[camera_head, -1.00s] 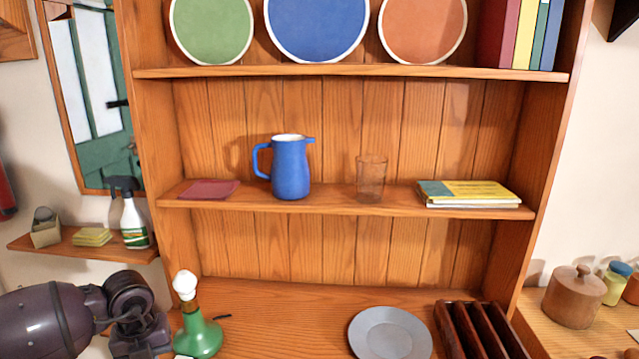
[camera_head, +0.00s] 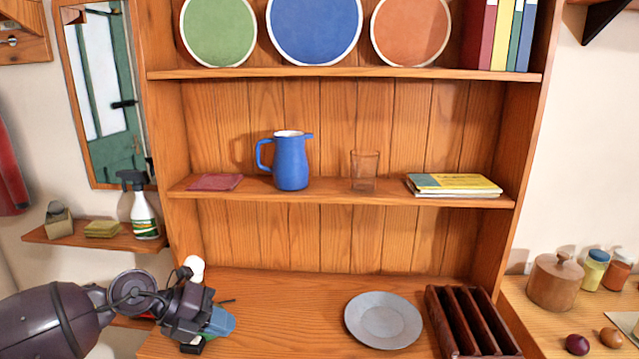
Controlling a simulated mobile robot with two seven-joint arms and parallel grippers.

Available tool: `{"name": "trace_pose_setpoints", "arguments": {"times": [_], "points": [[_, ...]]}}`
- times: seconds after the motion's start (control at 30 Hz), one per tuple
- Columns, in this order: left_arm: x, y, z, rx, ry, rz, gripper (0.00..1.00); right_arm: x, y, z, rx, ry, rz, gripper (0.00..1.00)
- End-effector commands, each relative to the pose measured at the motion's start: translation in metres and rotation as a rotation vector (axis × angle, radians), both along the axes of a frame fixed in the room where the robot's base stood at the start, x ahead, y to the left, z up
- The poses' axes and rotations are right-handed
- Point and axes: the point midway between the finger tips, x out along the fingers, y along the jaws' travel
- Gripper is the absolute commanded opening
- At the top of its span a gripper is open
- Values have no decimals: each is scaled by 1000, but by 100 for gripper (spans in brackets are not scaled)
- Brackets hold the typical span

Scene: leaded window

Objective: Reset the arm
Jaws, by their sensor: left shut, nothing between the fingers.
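My left arm comes in from the lower left, and its dark gripper (camera_head: 194,344) is shut and empty over the left end of the wooden counter (camera_head: 275,310). It is in front of the bottle with a white top (camera_head: 194,265) and hides most of that bottle. Whether the gripper touches the bottle, I cannot tell. My right gripper is not in view.
A grey plate (camera_head: 383,320) and a dark slotted rack (camera_head: 470,325) stand right on the counter. The shelf above holds a blue jug (camera_head: 291,163), a glass (camera_head: 364,172) and books (camera_head: 455,184). A spray bottle (camera_head: 143,215) stands left. The middle counter is clear.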

Motion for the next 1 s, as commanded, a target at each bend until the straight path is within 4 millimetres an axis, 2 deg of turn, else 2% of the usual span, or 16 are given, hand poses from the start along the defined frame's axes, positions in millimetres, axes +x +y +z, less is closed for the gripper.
{"name": "trace_pose_setpoints", "arguments": {"times": [0.03, 0.1, 0.2, 0.33, 0.43, 0.57, 0.67, 0.87, 1.0], "points": [[0, -16, 11, -122, -21, 12, 0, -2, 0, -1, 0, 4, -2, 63], [1, -33, 28, -285, -49, 48, 0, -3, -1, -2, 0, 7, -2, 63], [5, -45, 47, -506, -65, 145, 0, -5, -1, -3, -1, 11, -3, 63], [11, -43, 58, -759, -42, 335, 0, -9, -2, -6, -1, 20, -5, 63], [16, -29, 51, -919, 15, 526, 0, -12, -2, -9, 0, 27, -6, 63], [14, -2, 21, -1072, 137, 802, 0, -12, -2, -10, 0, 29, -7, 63], [5, 18, -12, -1148, 255, 1005, 0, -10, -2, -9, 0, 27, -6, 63], [-36, 53, -88, -1247, 520, 1355, 0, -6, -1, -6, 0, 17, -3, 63], [-78, 70, -137, -1315, 699, 1549, 0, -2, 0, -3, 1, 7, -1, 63]]}}
